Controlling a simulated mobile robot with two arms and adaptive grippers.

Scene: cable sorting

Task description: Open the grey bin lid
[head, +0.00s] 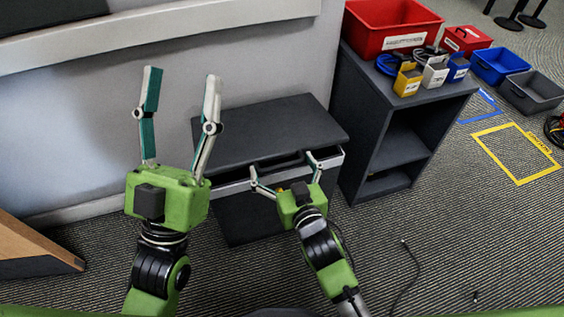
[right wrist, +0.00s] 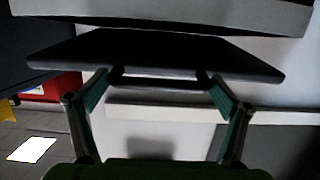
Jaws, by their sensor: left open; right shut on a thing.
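The grey bin (head: 243,217) stands on the floor against the wall, with a pale rim. Its dark lid (head: 265,125) lies over the top; a dark gap shows between its front edge and the rim. The lid also shows in the right wrist view (right wrist: 150,55), with its bar handle (right wrist: 160,84) along the edge. My right gripper (head: 281,170) is at the bin's front, its fingers spread wide and shut on the lid handle, one near each end. My left gripper (head: 182,75) is open and empty, fingers upward, left of the bin near the wall.
A dark shelf (head: 403,150) stands right of the bin, bearing a red bin (head: 390,17) and small yellow, white and blue boxes. Blue and grey trays (head: 530,92) and a yellow taped square lie further right. A wooden edge (head: 40,243) is at lower left. Floor in front is mostly clear.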

